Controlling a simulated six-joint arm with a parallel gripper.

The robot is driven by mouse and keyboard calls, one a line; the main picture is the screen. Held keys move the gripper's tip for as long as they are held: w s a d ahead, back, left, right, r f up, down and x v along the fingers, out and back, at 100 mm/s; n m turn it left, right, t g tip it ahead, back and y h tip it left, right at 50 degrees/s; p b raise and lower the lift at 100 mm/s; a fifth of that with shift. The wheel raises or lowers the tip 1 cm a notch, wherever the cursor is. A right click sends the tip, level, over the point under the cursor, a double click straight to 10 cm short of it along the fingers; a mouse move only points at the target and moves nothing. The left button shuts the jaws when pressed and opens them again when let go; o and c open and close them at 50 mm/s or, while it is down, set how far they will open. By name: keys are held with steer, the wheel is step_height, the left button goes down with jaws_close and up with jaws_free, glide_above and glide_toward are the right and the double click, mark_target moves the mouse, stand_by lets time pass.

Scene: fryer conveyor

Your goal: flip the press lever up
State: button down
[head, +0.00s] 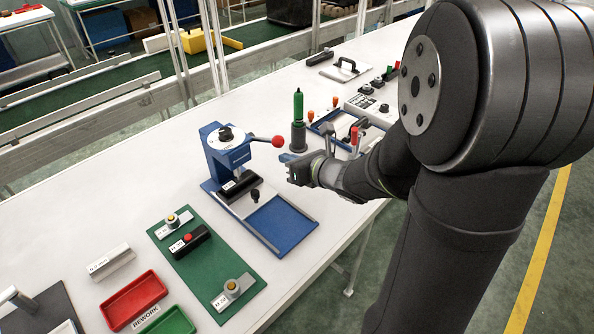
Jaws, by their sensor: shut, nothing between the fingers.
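The blue press (228,160) stands on a blue base plate on the white table, left of my gripper. Its lever (262,139) is a short metal rod with a red ball knob (278,141). The lever sticks out to the right from the press head, roughly level in the picture. My gripper (291,170) is shut and empty. It appears just below and right of the red knob, apart from it in the picture; the depth between them is hard to judge. My wrist and arm hide part of the table to the right.
A green bottle-like tool (298,105) stands in a dark holder behind my gripper. A blue tray (327,122) with red- and orange-handled parts lies close to my wrist. A green board (215,262) with fixtures and a red REWORK tray (133,300) lie at the front left.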

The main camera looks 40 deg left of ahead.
steer(key=shift+w+a+r, duration=0.1)
steer(key=shift+a+r, duration=0.15)
steer(key=shift+r, duration=0.2)
steer(key=shift+r, duration=0.15)
